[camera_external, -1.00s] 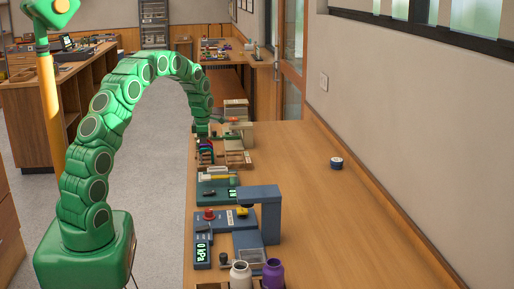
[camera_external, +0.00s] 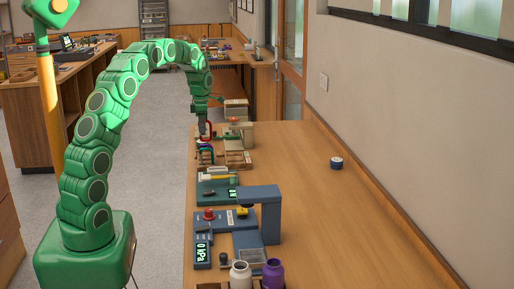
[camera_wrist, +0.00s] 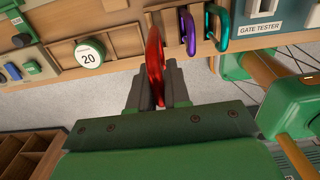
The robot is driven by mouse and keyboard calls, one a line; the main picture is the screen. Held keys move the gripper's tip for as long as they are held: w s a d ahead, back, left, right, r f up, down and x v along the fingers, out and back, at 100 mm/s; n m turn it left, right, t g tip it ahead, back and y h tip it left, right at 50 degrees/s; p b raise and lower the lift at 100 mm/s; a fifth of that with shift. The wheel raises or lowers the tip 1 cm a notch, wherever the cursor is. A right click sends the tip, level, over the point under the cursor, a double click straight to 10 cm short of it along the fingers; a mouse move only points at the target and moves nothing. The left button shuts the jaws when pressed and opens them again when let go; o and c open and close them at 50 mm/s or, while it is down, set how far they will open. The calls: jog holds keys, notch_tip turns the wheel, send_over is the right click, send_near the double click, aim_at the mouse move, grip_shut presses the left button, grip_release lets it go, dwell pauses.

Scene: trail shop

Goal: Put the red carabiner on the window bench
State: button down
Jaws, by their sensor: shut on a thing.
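The red carabiner (camera_wrist: 154,50) is held between the fingers of my gripper (camera_wrist: 158,88) in the wrist view. In the external view my gripper (camera_external: 203,133) is above the left edge of the long wooden bench (camera_external: 290,190), and the red carabiner (camera_external: 209,130) shows as a small red loop at its fingertips. A purple carabiner (camera_wrist: 187,32) and a green carabiner (camera_wrist: 219,27) are at the bench edge, right of the red one in the wrist view. I cannot tell whether the red carabiner still touches its holder.
A blue test stand (camera_external: 260,195), a purple bottle (camera_external: 273,273) and a white bottle (camera_external: 240,273) stand on the near left of the bench. Much of the bench's right side is clear.

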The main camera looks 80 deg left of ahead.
jog(key=shift+r, duration=0.5)
jog(key=w+d+r+m, duration=0.1)
jog(key=w+d+m, duration=0.3)
jog(key=w+d, duration=1.85)
jog(key=w+d+r+m, duration=0.1)
jog(key=w+d+m, duration=0.3)
jog(key=d, duration=1.2)
jog(key=w+d+r+m, duration=0.1)
jog(key=w+d, duration=0.4)
jog(key=d, duration=1.1)
jog(key=w+a+f, duration=0.1)
jog(key=w+f, duration=0.8)
jog(key=w, duration=0.5)
jog(key=shift+f, duration=0.35)
jog(key=shift+w+a+f, duration=0.1)
jog(key=shift+w+f, duration=0.1)
jog(key=shift+f, duration=1.6)
